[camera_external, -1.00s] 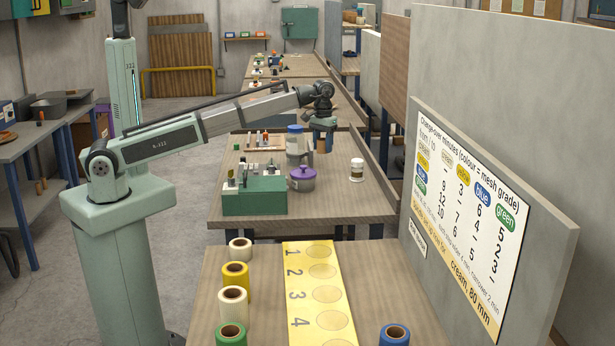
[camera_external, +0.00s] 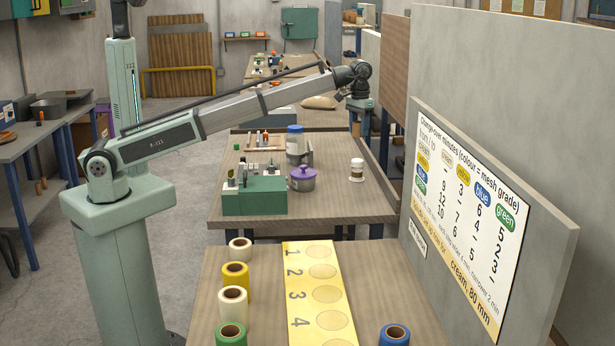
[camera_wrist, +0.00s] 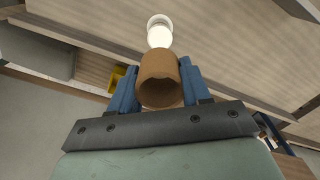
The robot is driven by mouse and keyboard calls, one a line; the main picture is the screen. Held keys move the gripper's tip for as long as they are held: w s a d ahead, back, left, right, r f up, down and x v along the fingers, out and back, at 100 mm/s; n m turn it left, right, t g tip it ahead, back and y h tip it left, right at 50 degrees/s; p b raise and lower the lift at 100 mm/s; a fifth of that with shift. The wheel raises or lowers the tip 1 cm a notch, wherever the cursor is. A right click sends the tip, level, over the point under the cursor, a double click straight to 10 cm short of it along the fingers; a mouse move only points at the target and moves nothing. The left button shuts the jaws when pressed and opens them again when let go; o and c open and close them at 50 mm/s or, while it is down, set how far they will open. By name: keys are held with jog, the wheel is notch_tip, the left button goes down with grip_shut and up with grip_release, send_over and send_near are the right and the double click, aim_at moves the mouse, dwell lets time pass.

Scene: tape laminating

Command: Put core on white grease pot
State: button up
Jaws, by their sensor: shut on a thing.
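A brown cardboard core (camera_wrist: 160,78) is held between the blue fingers of my gripper (camera_wrist: 159,72) in the wrist view, its open end facing the camera. The white grease pot (camera_external: 357,168) stands upright on the middle bench in the external view. It also shows in the wrist view as a white round pot (camera_wrist: 159,32), just past the core and partly covered by it. In the external view my gripper (camera_external: 361,113) is raised above and behind the pot, apart from it. The core is small there and hard to make out.
The middle bench (camera_external: 335,208) also holds a purple lidded pot (camera_external: 302,178), a blue-lidded jar (camera_external: 295,146) and a green box (camera_external: 254,194), all left of the white pot. A grey partition (camera_external: 500,70) stands to the right. Bench around the white pot is clear.

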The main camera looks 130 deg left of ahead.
aim_at(358, 160)
jog(key=shift+f, duration=4.4)
jog(key=shift+f, duration=0.1)
jog(key=o, duration=1)
notch_tip(358, 160, up, 12)
jog(key=shift+r, duration=0.15)
